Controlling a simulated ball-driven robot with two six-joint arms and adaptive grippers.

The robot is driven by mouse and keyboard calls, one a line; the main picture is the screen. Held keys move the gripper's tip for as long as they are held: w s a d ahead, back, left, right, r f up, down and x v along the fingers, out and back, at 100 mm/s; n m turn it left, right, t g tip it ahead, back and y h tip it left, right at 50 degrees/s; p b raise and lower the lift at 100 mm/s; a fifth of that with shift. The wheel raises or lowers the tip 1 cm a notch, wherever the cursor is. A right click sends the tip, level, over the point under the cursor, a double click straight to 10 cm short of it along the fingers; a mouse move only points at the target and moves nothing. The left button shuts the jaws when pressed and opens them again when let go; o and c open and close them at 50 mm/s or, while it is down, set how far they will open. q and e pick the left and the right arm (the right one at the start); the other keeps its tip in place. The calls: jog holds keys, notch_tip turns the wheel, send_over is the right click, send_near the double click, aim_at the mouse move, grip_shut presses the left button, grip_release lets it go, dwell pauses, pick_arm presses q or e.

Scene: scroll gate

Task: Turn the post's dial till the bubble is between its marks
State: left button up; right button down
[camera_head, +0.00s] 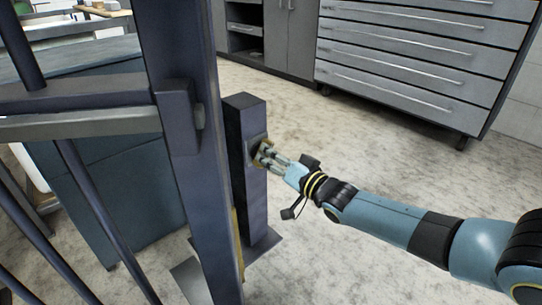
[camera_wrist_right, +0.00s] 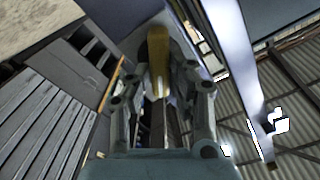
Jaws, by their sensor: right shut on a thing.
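The dark post (camera_head: 249,185) stands upright on a flat floor plate, just right of the gate's thick upright. My right gripper (camera_head: 263,154) is at the post's upper face, with its fingers shut on the dial (camera_head: 254,151), of which only a little shows around the fingertips. In the right wrist view, my right gripper (camera_wrist_right: 162,95) has its two fingers on either side of a yellow-brown piece of the dial (camera_wrist_right: 158,50). I cannot make out the bubble or its marks in either view. My left gripper is not in view.
The dark barred gate (camera_head: 85,110) and its thick upright (camera_head: 185,150) fill the left side, close to the post. A grey drawer cabinet (camera_head: 420,60) stands at the back right. The pale floor (camera_head: 400,170) between is clear.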

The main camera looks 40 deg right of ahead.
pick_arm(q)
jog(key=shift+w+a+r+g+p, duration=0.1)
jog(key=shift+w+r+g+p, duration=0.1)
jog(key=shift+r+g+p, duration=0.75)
pick_arm(e)
jog(key=n, duration=0.4)
jog(key=shift+a, duration=0.1)
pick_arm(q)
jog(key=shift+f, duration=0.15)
pick_arm(e)
jog(key=c, duration=1.2)
grip_release()
jog(key=shift+s, duration=0.1)
jog(key=s, duration=1.1)
jog(key=shift+s+d, duration=0.4)
jog(key=shift+d, duration=0.05)
